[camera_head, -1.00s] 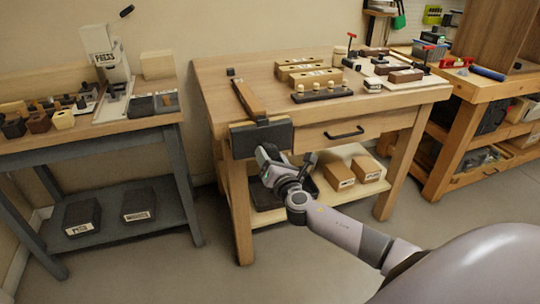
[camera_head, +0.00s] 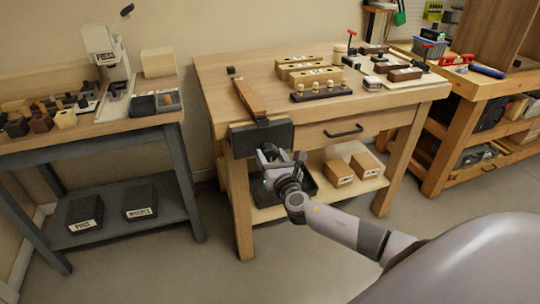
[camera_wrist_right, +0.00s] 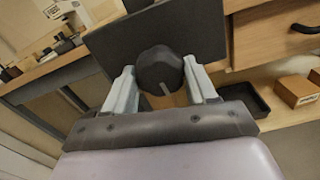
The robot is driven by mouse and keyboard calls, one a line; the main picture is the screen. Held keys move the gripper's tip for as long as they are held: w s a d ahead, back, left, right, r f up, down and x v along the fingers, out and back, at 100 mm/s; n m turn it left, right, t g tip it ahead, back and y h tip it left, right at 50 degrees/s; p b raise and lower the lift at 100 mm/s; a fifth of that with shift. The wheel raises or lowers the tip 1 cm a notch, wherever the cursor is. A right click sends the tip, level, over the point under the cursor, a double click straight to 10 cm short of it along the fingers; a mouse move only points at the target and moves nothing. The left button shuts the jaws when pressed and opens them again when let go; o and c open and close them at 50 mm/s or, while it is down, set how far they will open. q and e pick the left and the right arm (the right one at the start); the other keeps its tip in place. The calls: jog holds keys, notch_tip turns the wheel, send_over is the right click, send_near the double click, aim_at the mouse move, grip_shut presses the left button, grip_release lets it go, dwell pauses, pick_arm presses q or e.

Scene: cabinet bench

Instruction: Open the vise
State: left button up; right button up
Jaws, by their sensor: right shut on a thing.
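The vise is on the front left of the middle wooden workbench, with its dark front jaw plate (camera_head: 262,138) upright against the bench edge. In the right wrist view the dark jaw plate (camera_wrist_right: 150,42) fills the upper middle. A round black vise knob (camera_wrist_right: 160,68) with a pale line stands out from its lower part. My right gripper (camera_wrist_right: 160,78) has one finger on each side of the knob and is shut on it. In the head view my right gripper (camera_head: 270,155) is below and in front of the plate, and the knob is hidden. My left gripper is not in view.
The bench (camera_head: 225,85) carries wooden blocks and a peg holder (camera_head: 320,92). A drawer with a black handle (camera_head: 343,132) is right of the vise. A dark tray (camera_wrist_right: 246,98) and boxes (camera_head: 338,172) sit on the lower shelf. Floor in front is clear.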

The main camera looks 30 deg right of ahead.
jog(key=shift+r+n+p, duration=0.1)
jog(key=shift+n+p, duration=0.4)
jog(key=shift+n, duration=0.1)
jog(key=shift+n+p, duration=0.6)
jog(key=shift+n, duration=0.8)
jog(key=shift+s, duration=0.1)
jog(key=shift+n+p, duration=0.8)
jog(key=shift+n, duration=0.2)
jog(key=shift+n+p, duration=0.35)
jog(key=shift+n, duration=0.65)
